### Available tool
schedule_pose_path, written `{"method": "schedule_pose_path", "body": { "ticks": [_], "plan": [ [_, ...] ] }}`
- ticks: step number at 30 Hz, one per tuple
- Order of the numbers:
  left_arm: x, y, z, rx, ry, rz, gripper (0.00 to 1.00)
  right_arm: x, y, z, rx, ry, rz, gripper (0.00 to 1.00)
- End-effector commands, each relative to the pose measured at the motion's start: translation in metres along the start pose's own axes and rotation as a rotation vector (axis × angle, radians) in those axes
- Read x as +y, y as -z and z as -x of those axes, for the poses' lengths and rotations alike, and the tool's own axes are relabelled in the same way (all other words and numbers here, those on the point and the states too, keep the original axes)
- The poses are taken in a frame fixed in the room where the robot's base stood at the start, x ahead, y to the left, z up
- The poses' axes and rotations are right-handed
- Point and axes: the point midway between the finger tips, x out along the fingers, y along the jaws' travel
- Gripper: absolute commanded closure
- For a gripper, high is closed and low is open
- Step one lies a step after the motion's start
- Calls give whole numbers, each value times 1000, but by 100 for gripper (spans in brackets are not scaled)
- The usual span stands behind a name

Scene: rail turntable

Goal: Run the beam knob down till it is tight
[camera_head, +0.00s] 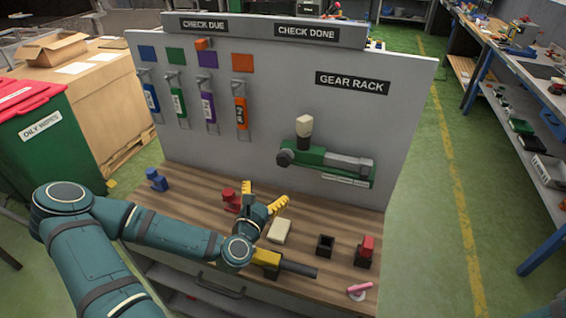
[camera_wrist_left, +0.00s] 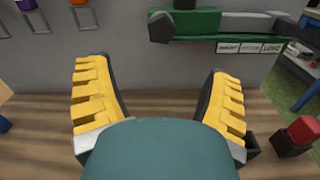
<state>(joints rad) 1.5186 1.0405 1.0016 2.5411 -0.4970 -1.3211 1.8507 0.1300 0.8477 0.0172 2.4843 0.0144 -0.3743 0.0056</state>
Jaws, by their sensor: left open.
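The green beam (camera_head: 325,160) is mounted on the grey upright board under the GEAR RACK label. A dark faceted knob (camera_head: 284,158) sits at its left end, and a cream knob-like piece (camera_head: 304,127) stands on top; I cannot tell which is the beam knob. In the left wrist view the beam (camera_wrist_left: 225,22) and dark knob (camera_wrist_left: 160,27) show at the top, beyond my fingers. My left gripper (camera_head: 262,196) is open and empty above the bench, in front of the beam and apart from it. Its yellow fingers (camera_wrist_left: 160,75) are spread wide. My right gripper is not in view.
The wooden bench (camera_head: 205,200) holds a blue piece (camera_head: 157,180), a red piece (camera_head: 231,200), a cream block (camera_head: 279,231), a dark open holder (camera_head: 325,246), a red-topped block (camera_head: 365,251) and a pink-handled item (camera_head: 359,291). Coloured tags (camera_head: 208,104) hang on the board.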

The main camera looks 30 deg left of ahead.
Motion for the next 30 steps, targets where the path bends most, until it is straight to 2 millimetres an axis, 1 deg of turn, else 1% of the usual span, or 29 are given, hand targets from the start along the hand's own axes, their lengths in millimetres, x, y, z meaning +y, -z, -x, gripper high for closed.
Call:
{"method": "schedule_pose_path", "body": {
  "ticks": [1, 4, 13, 15, 24, 30],
  "plan": [
    [-1, 4, -2, -1, 0, -3, 19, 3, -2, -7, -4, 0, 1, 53],
    [-1, 6, -8, -1, 2, -5, 19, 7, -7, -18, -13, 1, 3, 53],
    [-3, 4, -26, -1, 3, -4, 19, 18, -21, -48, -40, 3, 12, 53],
    [-3, 1, -43, -1, 4, -3, 19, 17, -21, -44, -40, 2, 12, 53],
    [-3, 1, -100, 1, 4, -3, 19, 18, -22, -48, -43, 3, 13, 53],
    [-3, 1, -125, 1, 4, -2, 19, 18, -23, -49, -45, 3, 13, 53]
  ]
}}
